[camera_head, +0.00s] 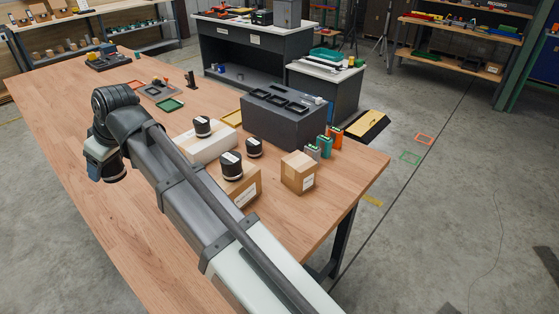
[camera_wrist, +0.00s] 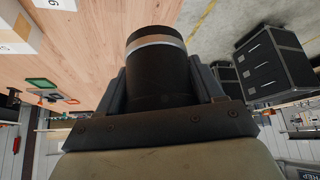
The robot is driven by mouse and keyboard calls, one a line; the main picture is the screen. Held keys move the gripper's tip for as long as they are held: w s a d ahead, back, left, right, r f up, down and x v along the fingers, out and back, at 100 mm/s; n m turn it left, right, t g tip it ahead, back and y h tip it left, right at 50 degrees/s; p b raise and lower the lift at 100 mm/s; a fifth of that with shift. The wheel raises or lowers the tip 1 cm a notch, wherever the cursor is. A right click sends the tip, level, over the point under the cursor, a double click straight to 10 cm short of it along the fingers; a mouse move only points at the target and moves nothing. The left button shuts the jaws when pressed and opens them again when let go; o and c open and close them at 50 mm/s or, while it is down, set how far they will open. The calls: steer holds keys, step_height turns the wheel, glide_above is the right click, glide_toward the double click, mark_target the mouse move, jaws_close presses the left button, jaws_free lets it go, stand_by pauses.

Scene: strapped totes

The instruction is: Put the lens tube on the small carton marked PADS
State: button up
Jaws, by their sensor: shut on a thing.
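My gripper (camera_head: 105,167) is at the left of the wooden table, pointing down, apart from the cartons. In the wrist view, my gripper (camera_wrist: 163,82) is shut on a black lens tube (camera_wrist: 160,68) with a pale band, between its two fingers. In the head view only a dark end of the tube shows under my gripper. A small brown carton (camera_head: 298,178) with a white label stands near the table's right end, its top bare. A larger brown carton (camera_head: 240,192) and a pale carton (camera_head: 205,149) stand left of it. I cannot read PADS on any label.
Black labelled cylinders stand at the larger carton (camera_head: 231,166), the pale carton (camera_head: 203,127) and between them (camera_head: 254,148). A dark grey block (camera_head: 270,125) with frames on top and several coloured pieces (camera_head: 324,146) stand behind the small carton. The table's left and front are clear.

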step_height(320, 180, up, 6)
steer(key=shift+w+f, duration=0.15)
steer(key=shift+f, duration=0.1)
steer(key=w+d+m, duration=0.1)
steer(key=w+d, duration=0.6)
steer(key=d, duration=0.4)
steer(key=m+t+h, duration=0.1)
steer(key=m+t, duration=0.1)
steer(key=m, duration=0.1)
glide_above(290, 156)
steer(key=s+d, duration=0.2)
steer(key=shift+w+a+f, duration=0.1)
steer(key=shift+f, duration=7.7)
steer(key=shift+f, duration=0.15)
steer(key=o, duration=1.2)
steer(key=shift+o, duration=0.2)
